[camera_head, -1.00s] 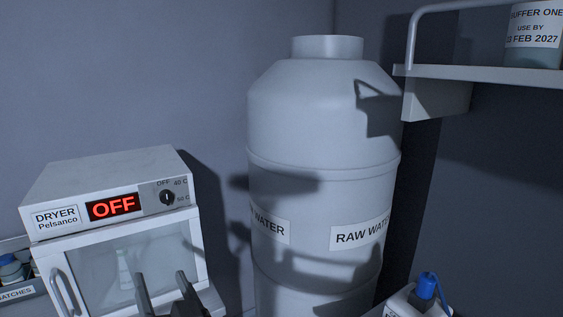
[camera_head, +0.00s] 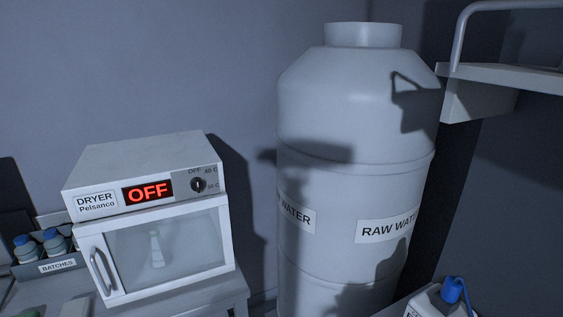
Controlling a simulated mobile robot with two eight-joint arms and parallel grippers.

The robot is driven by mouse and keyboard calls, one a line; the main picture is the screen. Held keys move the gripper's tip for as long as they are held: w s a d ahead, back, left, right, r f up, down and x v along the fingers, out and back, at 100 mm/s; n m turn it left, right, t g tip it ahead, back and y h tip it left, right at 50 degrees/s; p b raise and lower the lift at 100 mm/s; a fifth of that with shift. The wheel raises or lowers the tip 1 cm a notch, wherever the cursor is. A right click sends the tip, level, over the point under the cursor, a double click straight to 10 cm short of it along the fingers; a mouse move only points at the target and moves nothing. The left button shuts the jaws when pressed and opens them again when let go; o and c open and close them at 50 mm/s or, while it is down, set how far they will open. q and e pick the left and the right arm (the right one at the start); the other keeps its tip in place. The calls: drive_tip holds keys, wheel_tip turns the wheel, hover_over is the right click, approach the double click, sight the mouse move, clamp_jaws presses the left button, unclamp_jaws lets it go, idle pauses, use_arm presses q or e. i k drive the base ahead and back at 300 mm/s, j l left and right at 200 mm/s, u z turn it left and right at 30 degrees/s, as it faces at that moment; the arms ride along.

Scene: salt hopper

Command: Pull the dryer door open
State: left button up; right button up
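The dryer (camera_head: 145,175) is a white box at the lower left, with a red OFF display and a dark knob on its front. Its door (camera_head: 222,240) has a white frame, a glass pane and a curved metal handle (camera_head: 102,271) at the left side. The door looks shut. A pale bottle (camera_head: 156,249) shows through the glass. Neither of my grippers is in view.
A large raw water tank (camera_head: 355,130) stands right of the dryer. A BATCHES tray (camera_head: 62,266) with blue-capped bottles (camera_head: 54,241) is at the left. A white container with a blue top (camera_head: 453,292) is at the lower right, below a wall shelf (camera_head: 510,76).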

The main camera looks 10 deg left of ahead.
sight(90, 236)
drive_tip(key=j+u, duration=0.1)
drive_tip(key=u, duration=0.25)
drive_tip(key=j+u, duration=0.1)
drive_tip(key=u, duration=0.25)
drive_tip(key=i+j+u, duration=0.1)
drive_tip(key=u, duration=0.25)
